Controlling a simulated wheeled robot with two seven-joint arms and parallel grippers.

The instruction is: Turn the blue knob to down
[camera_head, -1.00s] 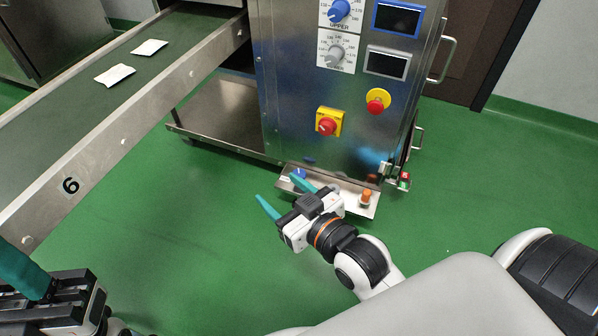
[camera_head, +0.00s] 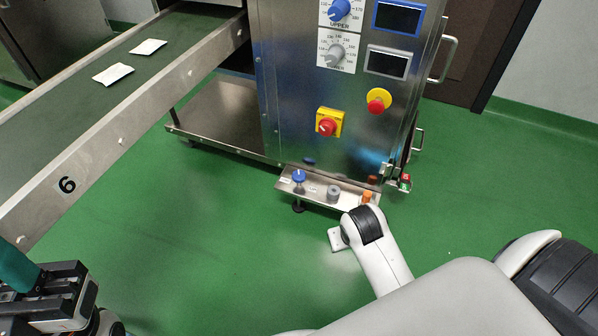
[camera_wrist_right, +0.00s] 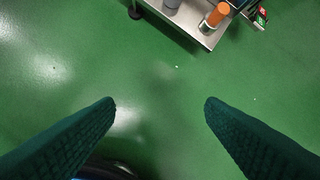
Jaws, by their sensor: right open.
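A blue knob (camera_head: 299,176) stands on the left end of a low steel shelf (camera_head: 344,201) at the foot of the machine. Its pointer direction is too small to tell. A larger blue dial (camera_head: 340,10) marked UPPER is at the top of the machine front, its top cut off by the frame. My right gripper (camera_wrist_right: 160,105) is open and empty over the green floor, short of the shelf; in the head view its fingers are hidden. My left gripper (camera_head: 18,262) is at the lower left, only partly in view, by the conveyor; its opening cannot be judged.
A grey knob (camera_head: 333,191) and an orange knob (camera_head: 366,197) share the shelf. Above are a grey dial (camera_head: 336,53), a red-and-yellow switch (camera_head: 328,123) and a red stop button (camera_head: 378,101). A conveyor (camera_head: 105,115) with two white packets runs at the left. The floor before the shelf is clear.

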